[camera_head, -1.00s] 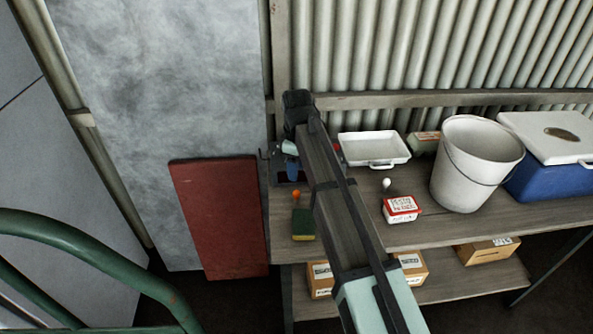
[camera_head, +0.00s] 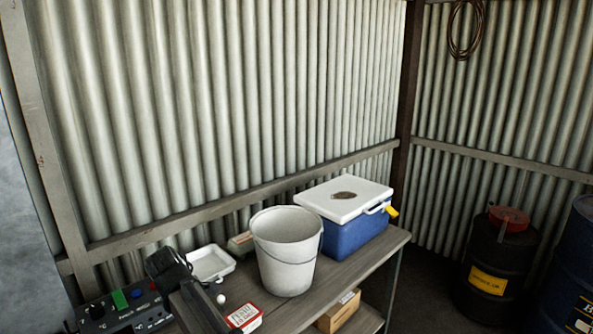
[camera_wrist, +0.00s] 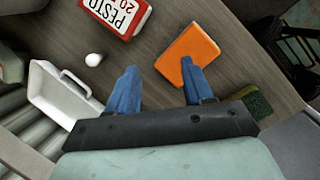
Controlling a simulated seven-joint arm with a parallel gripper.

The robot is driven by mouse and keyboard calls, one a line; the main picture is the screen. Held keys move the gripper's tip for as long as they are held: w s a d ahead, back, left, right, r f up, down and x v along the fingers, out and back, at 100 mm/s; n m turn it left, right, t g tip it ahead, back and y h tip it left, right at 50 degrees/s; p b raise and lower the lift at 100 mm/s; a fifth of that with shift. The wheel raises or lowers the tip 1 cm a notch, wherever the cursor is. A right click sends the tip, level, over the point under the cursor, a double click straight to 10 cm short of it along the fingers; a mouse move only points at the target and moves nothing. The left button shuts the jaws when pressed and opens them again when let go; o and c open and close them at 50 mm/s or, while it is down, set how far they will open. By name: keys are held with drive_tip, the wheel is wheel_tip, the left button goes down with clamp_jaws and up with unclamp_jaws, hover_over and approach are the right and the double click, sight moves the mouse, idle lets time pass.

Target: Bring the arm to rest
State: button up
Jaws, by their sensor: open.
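My gripper (camera_wrist: 160,85) shows in the wrist view with two blue fingers spread apart and nothing held between them. It points down over the wooden bench. An orange block (camera_wrist: 188,52) lies below, its lower end near the right finger. I cannot tell whether they touch. In the head view my dark wrist (camera_head: 170,268) and forearm are at the bottom left, over the bench's left end; the fingers are hidden there.
A green sponge (camera_wrist: 258,103) lies beside the gripper. Drums (camera_head: 497,265) stand at right.

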drive_tip(key=w+d+f+m+h, duration=0.1)
drive_tip(key=d+f+m, duration=0.15)
drive_tip(key=d, duration=0.75)
drive_tip(key=d+f+m+h, duration=0.15)
drive_tip(key=d+f, duration=0.25)
drive_tip(key=d, duration=0.6)
drive_tip(key=s+d+f+m+g, duration=0.1)
drive_tip(key=s+d+f, duration=0.1)
drive_tip(key=d+f, duration=0.45)
drive_tip(key=s+d+f+m+g, duration=0.1)
drive_tip(key=d+f+m+g, duration=0.15)
drive_tip(key=f, duration=0.65)
drive_tip(key=s+d+f+m+g+y, duration=0.1)
drive_tip(key=s+d+f+m, duration=0.2)
drive_tip(key=s+f, duration=0.5)
drive_tip(key=s+d+f+m+g+y, duration=0.2)
drive_tip(key=s+d+f+m, duration=0.2)
drive_tip(key=s+f, duration=0.5)
drive_tip(key=s+d+f+m+g+y, duration=0.1)
drive_tip(key=s+d+f+m, duration=0.3)
drive_tip(key=s+f, duration=0.5)
drive_tip(key=s+d+g, duration=0.1)
drive_tip(key=s+d, duration=0.1)
drive_tip(key=s, duration=0.2)
drive_tip(key=shift+s+d+f+y, duration=0.2)
drive_tip(key=shift+d+f+y, duration=0.05)
drive_tip(key=shift+d+y, duration=0.15)
drive_tip(key=shift+g, duration=0.25)
